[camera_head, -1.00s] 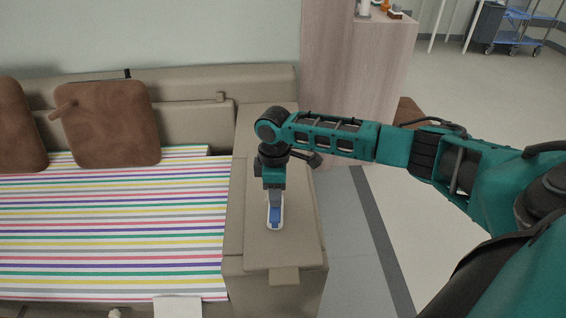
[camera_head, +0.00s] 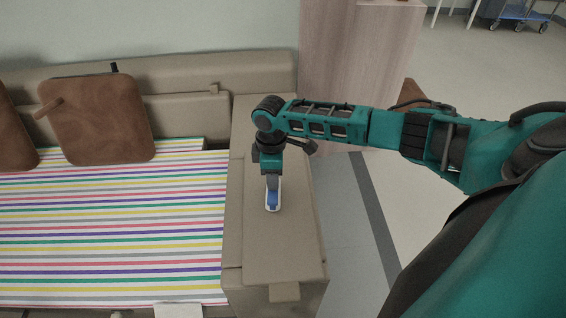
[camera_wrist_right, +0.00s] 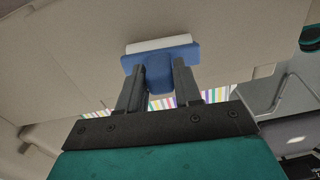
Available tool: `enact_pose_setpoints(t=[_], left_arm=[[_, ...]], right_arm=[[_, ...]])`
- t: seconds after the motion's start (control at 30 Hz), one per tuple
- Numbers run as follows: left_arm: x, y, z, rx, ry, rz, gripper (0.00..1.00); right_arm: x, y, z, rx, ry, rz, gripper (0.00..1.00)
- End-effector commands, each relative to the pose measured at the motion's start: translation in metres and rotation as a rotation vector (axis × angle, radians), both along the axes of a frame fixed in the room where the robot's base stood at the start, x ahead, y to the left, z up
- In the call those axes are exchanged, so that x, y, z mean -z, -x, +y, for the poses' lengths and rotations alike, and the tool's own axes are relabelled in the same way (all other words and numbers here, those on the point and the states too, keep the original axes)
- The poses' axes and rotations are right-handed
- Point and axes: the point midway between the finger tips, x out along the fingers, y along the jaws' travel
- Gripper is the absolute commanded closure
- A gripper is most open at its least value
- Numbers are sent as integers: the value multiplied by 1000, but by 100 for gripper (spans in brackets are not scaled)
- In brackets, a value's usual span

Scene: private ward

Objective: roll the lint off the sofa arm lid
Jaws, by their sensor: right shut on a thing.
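The sofa arm lid (camera_head: 285,235) is a beige padded panel on top of the sofa's right arm. My right gripper (camera_head: 272,182) is above the lid, pointing down. It is shut on a blue and white lint roller (camera_head: 272,203), whose head is at the lid's surface; I cannot tell whether it touches. In the right wrist view, the fingers (camera_wrist_right: 159,85) hold the roller's blue handle, with the blue and white head (camera_wrist_right: 162,50) beyond them. No lint can be made out on the lid. My left gripper is not in view.
A striped sheet (camera_head: 110,230) covers the seat left of the arm. Brown cushions (camera_head: 97,120) lean on the backrest. A wooden cabinet (camera_head: 345,60) stands behind the arm. Open floor (camera_head: 470,80) lies to the right, with a cart at the far back.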

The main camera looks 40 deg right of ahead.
Motion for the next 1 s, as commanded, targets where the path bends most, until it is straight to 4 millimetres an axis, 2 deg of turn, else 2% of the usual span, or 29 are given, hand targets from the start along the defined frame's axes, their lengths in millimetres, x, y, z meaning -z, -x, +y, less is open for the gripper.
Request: enact_pose_setpoints(t=[0.03,0.53,0.8,1.0], left_arm=[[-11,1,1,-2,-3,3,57],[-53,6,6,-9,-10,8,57],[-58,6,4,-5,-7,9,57],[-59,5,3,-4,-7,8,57]], right_arm=[[-22,0,0,-1,0,-4,100],[-57,4,2,5,0,-1,100],[-75,-2,1,8,0,-3,100],[-77,-3,1,9,-1,-2,100]])
